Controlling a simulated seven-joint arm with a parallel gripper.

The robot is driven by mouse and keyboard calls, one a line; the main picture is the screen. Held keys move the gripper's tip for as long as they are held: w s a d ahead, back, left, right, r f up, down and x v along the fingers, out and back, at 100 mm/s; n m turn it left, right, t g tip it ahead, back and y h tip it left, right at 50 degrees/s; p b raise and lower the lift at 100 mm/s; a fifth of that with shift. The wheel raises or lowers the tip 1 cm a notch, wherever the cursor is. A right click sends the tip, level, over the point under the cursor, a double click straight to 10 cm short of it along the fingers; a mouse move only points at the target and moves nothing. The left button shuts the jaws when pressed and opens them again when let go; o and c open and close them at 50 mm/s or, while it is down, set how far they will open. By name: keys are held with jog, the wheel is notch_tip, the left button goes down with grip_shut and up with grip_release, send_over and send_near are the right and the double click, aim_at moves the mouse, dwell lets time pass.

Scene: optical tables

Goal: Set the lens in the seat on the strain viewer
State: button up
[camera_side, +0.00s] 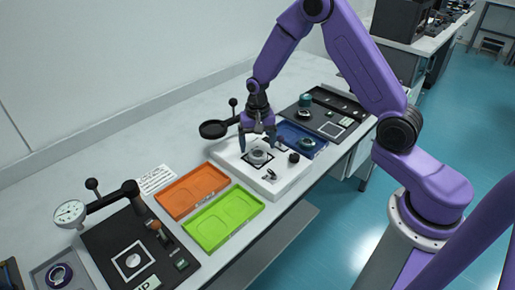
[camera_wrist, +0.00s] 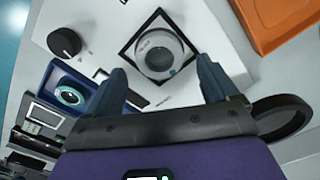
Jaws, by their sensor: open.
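The strain viewer (camera_side: 283,181) is a white box on the bench, with a dark square outline on its top. A grey-rimmed round lens (camera_side: 258,157) stands inside this square, and in the wrist view the lens (camera_wrist: 160,52) shows clear glass and a small teal spot on its rim. I cannot tell how fully it sits in the seat, as the lens covers the seat. My gripper (camera_side: 258,143) is open above the viewer, its fingers apart near the lens. In the wrist view my gripper (camera_wrist: 161,84) has nothing between its fingertips.
A blue tray (camera_side: 318,135) holding another round part (camera_side: 306,143) lies behind the viewer. A black magnifier (camera_side: 214,129) stands beside my gripper. Orange (camera_side: 184,207) and green (camera_side: 216,232) trays lie in front. A black dial-gauge stand (camera_side: 105,240) is at the left.

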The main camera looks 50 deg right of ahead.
aim_at(258, 152)
notch_tip(258, 152, up, 9)
jog(key=s+a+r+n, duration=0.4)
jog(key=s+a+n, duration=0.1)
jog(key=s, duration=0.1)
jog(key=s+r+n, duration=0.2)
jog(key=s+n, duration=0.5)
jog(key=s, duration=0.6)
jog(key=s+r+n, duration=0.2)
jog(key=s+n, duration=0.5)
jog(key=s, duration=0.6)
jog(key=shift+s, duration=0.25)
dwell(0.6)
